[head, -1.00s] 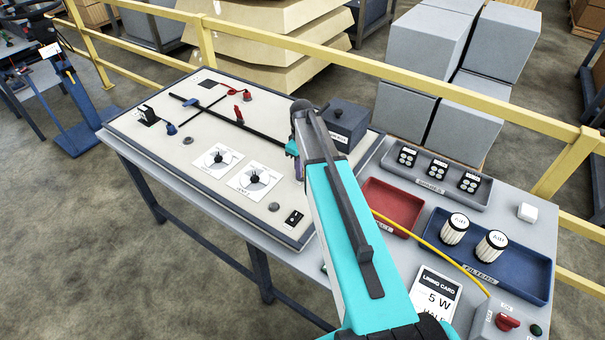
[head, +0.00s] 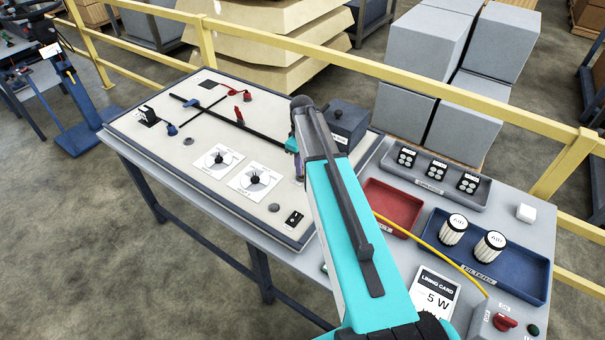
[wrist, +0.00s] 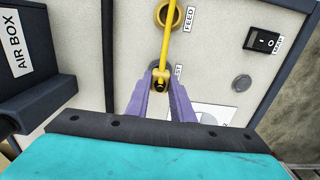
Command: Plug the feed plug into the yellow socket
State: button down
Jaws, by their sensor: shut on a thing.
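My gripper (wrist: 161,88) has its purple fingers shut on the feed plug (wrist: 159,84), a small yellow piece at the end of a yellow cable (wrist: 165,55). The yellow socket (wrist: 160,14) is a ring beside the FEED label at the top of the wrist view. The cable runs up across it, so it is partly covered. The plug is apart from the socket, lower in the picture, over a grey round spot by a partly hidden label. In the head view, my gripper (head: 299,168) is over the board's right part, and my arm hides plug and socket.
The dark air box (head: 345,122) stands at the board's back right; it also shows at left in the wrist view (wrist: 40,95). A black rocker switch (wrist: 263,40) lies right of the socket. A red tray (head: 385,190) and blue filter tray (head: 520,280) sit to the right.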

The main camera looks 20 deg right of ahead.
jog(key=shift+r+p, duration=1.05)
jog(key=shift+r, duration=1)
jog(key=s+a+r+b, duration=0.2)
jog(key=a+r+b, duration=0.1)
jog(key=a, duration=0.4)
jog(key=s+a+r+m+b, duration=0.1)
jog(key=s+a+r+b, duration=0.2)
jog(key=a, duration=0.4)
jog(key=shift+a+r+b, duration=0.35)
jog(key=shift+r+b, duration=0.4)
jog(key=shift+b, duration=0.65)
jog(key=shift+f, duration=0.1)
